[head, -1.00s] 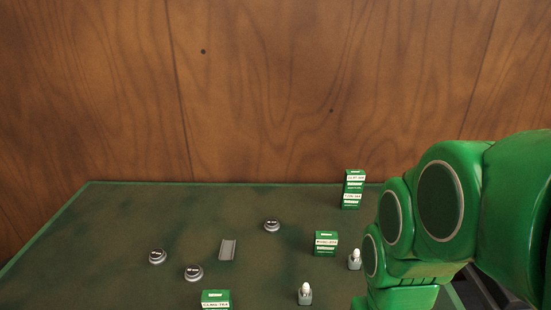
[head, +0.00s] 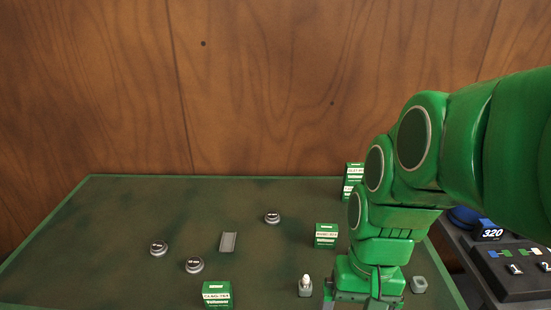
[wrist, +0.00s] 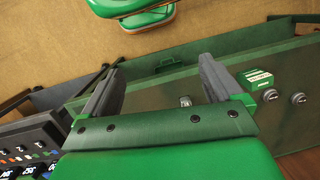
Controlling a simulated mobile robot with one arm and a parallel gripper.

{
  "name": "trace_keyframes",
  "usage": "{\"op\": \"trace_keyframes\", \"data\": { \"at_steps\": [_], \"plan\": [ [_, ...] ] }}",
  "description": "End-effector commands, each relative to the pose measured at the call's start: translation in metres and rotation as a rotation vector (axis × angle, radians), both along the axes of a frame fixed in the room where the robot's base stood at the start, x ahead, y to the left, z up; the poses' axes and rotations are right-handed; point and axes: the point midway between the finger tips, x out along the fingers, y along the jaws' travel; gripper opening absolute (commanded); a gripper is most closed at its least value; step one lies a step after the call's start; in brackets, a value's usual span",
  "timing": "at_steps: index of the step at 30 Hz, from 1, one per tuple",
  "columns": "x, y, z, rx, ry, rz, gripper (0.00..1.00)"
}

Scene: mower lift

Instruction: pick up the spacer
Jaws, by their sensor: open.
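A small grey block with a paler top (head: 419,284) stands near the right edge of the green table; it may be the spacer, but I cannot tell for sure. A grey channel-shaped piece (head: 228,242) lies mid-table. My gripper (head: 362,304) is at the bottom of the head view, left of the grey block, its fingertips cut off by the frame. In the wrist view my gripper (wrist: 160,64) has its two fingers wide apart with nothing held. A small grey piece (wrist: 185,101) shows beyond them, between the fingers in the picture.
Round grey labelled discs (head: 194,265) lie at left. Green boxes (head: 326,236) and a grey holder with a white top (head: 305,286) stand near my arm. A dark side surface with a numbered panel (head: 514,268) is at right. The table's far left is clear.

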Motion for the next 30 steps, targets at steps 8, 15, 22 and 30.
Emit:
{"op": "trace_keyframes", "data": {
  "at_steps": [8,15,22,30],
  "plan": [
    [0.052,0.028,0.003,0.087,0.053,-0.105,0.93],
    [0.098,0.049,0.002,0.158,0.102,-0.200,0.93],
    [0.143,0.068,-0.001,0.226,0.151,-0.294,0.93],
    [0.196,0.087,-0.010,0.302,0.222,-0.408,0.93]
  ]
}}
